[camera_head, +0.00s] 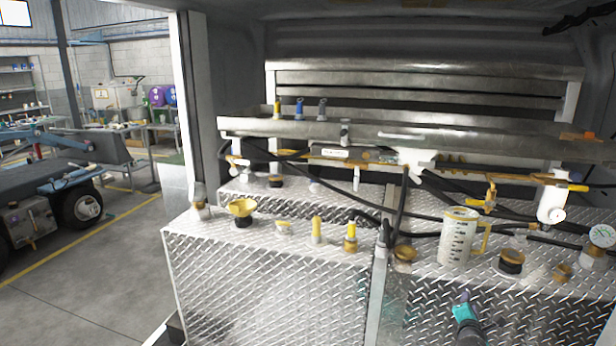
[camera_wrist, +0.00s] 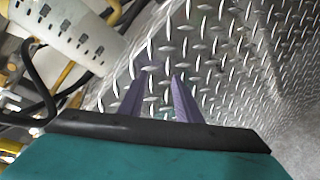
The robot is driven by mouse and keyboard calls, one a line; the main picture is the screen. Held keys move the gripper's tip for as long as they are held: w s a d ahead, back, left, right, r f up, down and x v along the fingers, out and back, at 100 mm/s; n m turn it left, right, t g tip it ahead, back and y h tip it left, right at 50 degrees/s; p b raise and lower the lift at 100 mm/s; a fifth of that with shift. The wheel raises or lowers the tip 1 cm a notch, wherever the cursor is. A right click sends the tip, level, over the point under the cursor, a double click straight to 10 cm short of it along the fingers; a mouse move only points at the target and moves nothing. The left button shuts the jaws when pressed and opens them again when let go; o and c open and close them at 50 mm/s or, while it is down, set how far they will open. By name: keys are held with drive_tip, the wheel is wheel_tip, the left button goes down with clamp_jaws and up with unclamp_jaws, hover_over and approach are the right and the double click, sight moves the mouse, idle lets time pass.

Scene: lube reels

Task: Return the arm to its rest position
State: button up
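My gripper (camera_wrist: 160,82) shows in the wrist view as two purple fingers beyond a teal and black body. The fingers stand apart, with only bare diamond plate seen between and beyond them, so it is open and empty. In the head view the teal end of my arm (camera_head: 463,314) is low at the right, in front of the diamond-plate tank (camera_head: 430,300). The rest of the arm is mostly out of view.
A white measuring jug (camera_head: 458,240) with a yellow handle stands on the tank top, above my gripper; it also shows in the wrist view (camera_wrist: 70,35). Caps, a yellow funnel (camera_head: 241,207), hoses and gauges crowd the tank tops. A metal shelf (camera_head: 400,133) runs behind. Open workshop floor lies left.

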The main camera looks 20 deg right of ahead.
drive_tip(key=s+a+f+m+g+y, duration=0.1)
drive_tip(key=a+f+m+g+y, duration=0.75)
drive_tip(key=a+f, duration=2.05)
drive_tip(key=s+a+f+m+g+y, duration=0.1)
drive_tip(key=s+a+f+m+g, duration=0.2)
drive_tip(key=s+a, duration=0.8)
drive_tip(key=s+a+f+m+g+y, duration=0.1)
drive_tip(key=s+a+f+m+g, duration=0.3)
drive_tip(key=s+a+f, duration=0.3)
drive_tip(key=s+a, duration=0.4)
drive_tip(key=a, duration=0.6)
drive_tip(key=shift+s+a+m+y, duration=0.2)
drive_tip(key=shift+m+y, duration=0.15)
